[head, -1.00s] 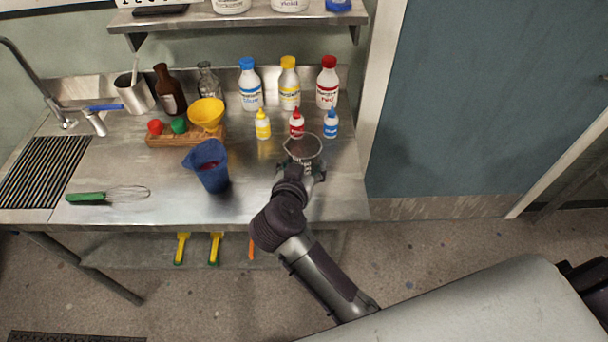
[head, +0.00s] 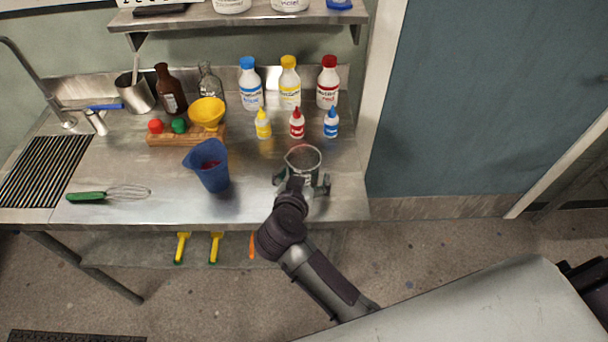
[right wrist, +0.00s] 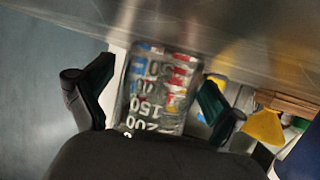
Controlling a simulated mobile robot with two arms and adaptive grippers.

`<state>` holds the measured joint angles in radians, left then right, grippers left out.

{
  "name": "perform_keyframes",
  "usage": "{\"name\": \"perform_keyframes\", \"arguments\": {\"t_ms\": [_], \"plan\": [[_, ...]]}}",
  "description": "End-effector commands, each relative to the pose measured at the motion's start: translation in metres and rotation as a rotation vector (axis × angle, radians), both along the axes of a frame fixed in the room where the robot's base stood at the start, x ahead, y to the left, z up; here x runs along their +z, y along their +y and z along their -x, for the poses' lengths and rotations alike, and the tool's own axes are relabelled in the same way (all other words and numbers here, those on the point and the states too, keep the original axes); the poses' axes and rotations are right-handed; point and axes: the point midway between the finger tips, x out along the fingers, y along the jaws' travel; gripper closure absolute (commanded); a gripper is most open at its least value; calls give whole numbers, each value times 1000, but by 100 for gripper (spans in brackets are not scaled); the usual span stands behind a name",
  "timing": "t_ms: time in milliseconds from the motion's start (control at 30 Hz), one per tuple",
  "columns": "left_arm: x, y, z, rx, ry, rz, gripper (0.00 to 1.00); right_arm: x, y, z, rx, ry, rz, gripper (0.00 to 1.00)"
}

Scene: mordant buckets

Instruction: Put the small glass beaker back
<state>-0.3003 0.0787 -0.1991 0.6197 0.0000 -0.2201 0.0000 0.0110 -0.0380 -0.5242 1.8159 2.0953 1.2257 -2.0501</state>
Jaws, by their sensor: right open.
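The small glass beaker (head: 303,158) stands on the front right of the steel counter (head: 262,200), clear, with its rim up. My right gripper (head: 302,184) is open at its near side, with one finger to each side of the beaker. In the right wrist view the beaker (right wrist: 155,95) shows white volume marks between the open fingers (right wrist: 150,100), with a gap on both sides. Its base is partly hidden by my gripper in the head view. My left gripper is not in view.
Small yellow (head: 263,125), red (head: 297,123) and blue (head: 331,123) dropper bottles stand behind the beaker. A blue jug (head: 210,168) stands to its left. A wooden block (head: 187,139) carries a yellow funnel (head: 207,112). The counter between jug and beaker is clear.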

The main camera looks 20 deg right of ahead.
Motion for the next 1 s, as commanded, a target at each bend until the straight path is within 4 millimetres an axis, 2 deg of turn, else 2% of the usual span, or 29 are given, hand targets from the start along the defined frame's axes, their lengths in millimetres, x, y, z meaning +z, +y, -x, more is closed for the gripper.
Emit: {"name": "perform_keyframes", "arguments": {"t_ms": [167,267,700,833,1000], "plan": [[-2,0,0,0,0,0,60,2,0,0,0,-1,0,6],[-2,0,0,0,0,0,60,6,5,7,1,0,-3,6],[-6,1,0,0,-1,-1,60,39,46,77,0,1,-3,6],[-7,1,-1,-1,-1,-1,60,45,53,90,1,1,-1,6],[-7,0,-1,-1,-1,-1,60,49,56,95,0,0,-1,6]]}}
